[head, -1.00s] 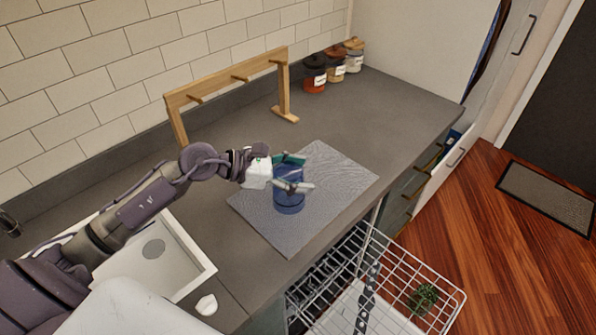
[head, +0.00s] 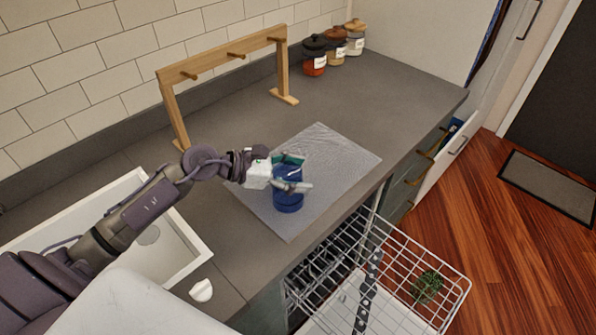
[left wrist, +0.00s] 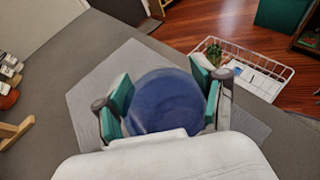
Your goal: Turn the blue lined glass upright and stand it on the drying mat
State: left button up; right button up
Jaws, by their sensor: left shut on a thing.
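The blue lined glass (head: 289,203) is in the middle of the head view, over the drying mat (head: 330,150), with its axis roughly vertical. It looks to be at or very near the mat's surface; I cannot tell whether it touches. My left gripper (head: 290,174) is shut on the glass, one green-padded finger on each side near its upper part. In the left wrist view the glass (left wrist: 166,101) shows as a round blue shape between the pads. Which end is the mouth is unclear. My right gripper is not in view.
A wooden peg rack (head: 222,65) stands behind the mat, with several lidded jars (head: 314,62) farther back. A white sink (head: 190,250) is at left and a small white object (head: 201,290) near the front edge. An open dishwasher rack (head: 400,275) lies below the counter.

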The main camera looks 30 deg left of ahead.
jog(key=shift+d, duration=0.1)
pick_arm(q)
jog(key=o, duration=1.4)
jog(key=shift+o, duration=0.2)
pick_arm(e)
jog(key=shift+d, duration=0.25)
pick_arm(q)
jog(key=v, duration=1.2)
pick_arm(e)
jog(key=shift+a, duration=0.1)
pick_arm(q)
jog(key=shift+r, duration=0.1)
